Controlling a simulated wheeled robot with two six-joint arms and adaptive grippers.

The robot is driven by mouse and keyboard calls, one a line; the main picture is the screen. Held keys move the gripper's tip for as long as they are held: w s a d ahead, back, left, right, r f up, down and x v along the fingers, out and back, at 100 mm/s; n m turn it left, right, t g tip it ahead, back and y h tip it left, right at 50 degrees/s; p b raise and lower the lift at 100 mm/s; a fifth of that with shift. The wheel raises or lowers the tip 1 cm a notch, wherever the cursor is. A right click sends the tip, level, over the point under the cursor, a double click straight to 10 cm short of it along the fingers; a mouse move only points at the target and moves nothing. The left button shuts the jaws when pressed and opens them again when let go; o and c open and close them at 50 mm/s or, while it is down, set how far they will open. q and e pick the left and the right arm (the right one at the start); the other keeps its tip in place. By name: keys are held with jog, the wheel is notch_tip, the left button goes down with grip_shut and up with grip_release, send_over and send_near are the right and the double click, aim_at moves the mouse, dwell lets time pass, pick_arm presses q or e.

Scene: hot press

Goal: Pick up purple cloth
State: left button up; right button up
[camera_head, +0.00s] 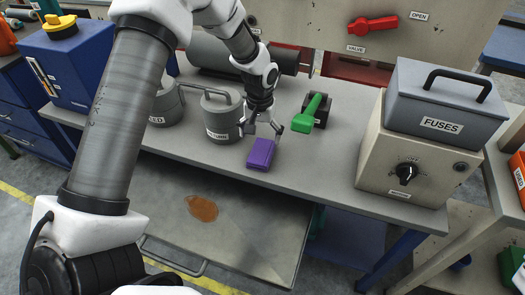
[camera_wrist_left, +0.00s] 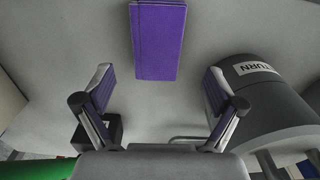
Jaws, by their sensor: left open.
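The purple cloth (camera_head: 261,153) is a folded, block-like piece lying flat on the grey table near its front edge. In the left wrist view the cloth (camera_wrist_left: 159,40) is at the top middle, ahead of the fingers. My left gripper (camera_head: 262,130) is open and empty just behind the cloth, pointing down. Its two fingers (camera_wrist_left: 157,92) are spread wide in the left wrist view, with bare table between them. The cloth is not between the fingertips in that view. My right gripper does not show.
A grey canister (camera_head: 222,117) stands close left of the gripper, with its label ending in "TURN" (camera_wrist_left: 258,68). A green-handled tool (camera_head: 308,113) lies to the right. A beige box with a dial (camera_head: 405,165) carries a FUSES case (camera_head: 440,110). Below the front edge is a panel with an orange stain (camera_head: 202,208).

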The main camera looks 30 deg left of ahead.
aim_at(260, 151)
pick_arm(q)
notch_tip(260, 151, down, 7)
jog(key=shift+r, duration=0.1)
jog(key=c, duration=1.2)
jog(key=shift+c, duration=0.2)
jog(key=shift+w+r, duration=0.1)
jog(key=shift+r, duration=0.5)
notch_tip(260, 151, up, 2)
jog(key=shift+r, duration=0.1)
jog(key=s+d+r, duration=0.1)
jog(key=s+d, duration=0.7)
jog(key=s, duration=0.5)
jog(key=shift+s+d+r+b, duration=0.3)
